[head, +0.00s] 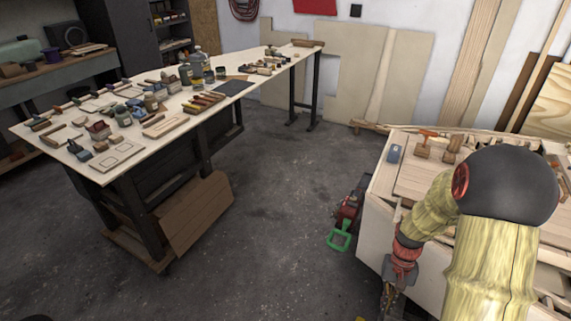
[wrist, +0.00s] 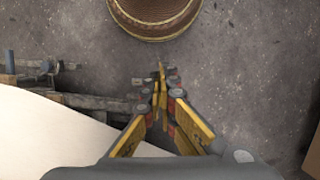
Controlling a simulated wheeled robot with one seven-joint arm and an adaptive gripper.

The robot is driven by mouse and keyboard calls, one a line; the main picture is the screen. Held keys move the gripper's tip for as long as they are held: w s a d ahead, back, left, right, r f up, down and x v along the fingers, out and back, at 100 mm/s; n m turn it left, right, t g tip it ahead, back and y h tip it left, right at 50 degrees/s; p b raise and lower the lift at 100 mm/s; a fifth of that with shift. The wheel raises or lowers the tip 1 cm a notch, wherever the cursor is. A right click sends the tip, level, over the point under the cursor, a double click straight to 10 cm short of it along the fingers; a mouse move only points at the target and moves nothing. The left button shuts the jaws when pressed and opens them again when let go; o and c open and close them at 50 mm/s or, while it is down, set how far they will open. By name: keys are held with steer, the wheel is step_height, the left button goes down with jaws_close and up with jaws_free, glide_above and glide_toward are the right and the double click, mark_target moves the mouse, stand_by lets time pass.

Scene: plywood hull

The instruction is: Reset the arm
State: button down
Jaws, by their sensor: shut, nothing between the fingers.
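My arm, with wood-patterned links and a large black joint, fills the right of the head view, in front of the pale wooden bench (head: 376,215). It bends down at the bench's near left corner. My gripper (head: 389,300) hangs low there, pointing down, and its tips run close to the bottom edge of the picture. In the wrist view my gripper (wrist: 160,78) has its yellow fingers brought together over the grey floor, with nothing between them.
A long table (head: 125,175) crowded with tools and jars stands at left. A red tool with a green handle (head: 340,236) lies on the floor left of the bench. In the wrist view a round brown object (wrist: 155,22) is ahead. Open floor (head: 275,230) lies between table and bench.

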steer(key=s+a+r+n+t, duration=0.1)
steer(key=s+a+r+t, duration=0.2)
steer(key=r, duration=0.8)
steer(key=s+a+r+n+t+p, duration=0.1)
steer(key=a+r, duration=0.5)
steer(key=r, duration=0.6)
steer(key=s+a+r+n+t+h+p, duration=0.1)
steer(key=s+a+r+t, duration=0.3)
steer(key=r, duration=0.7)
steer(key=shift+s+a+r+n+t, duration=0.35)
steer(key=shift+s+a+n, duration=0.3)
steer(key=shift+s+n, duration=0.4)
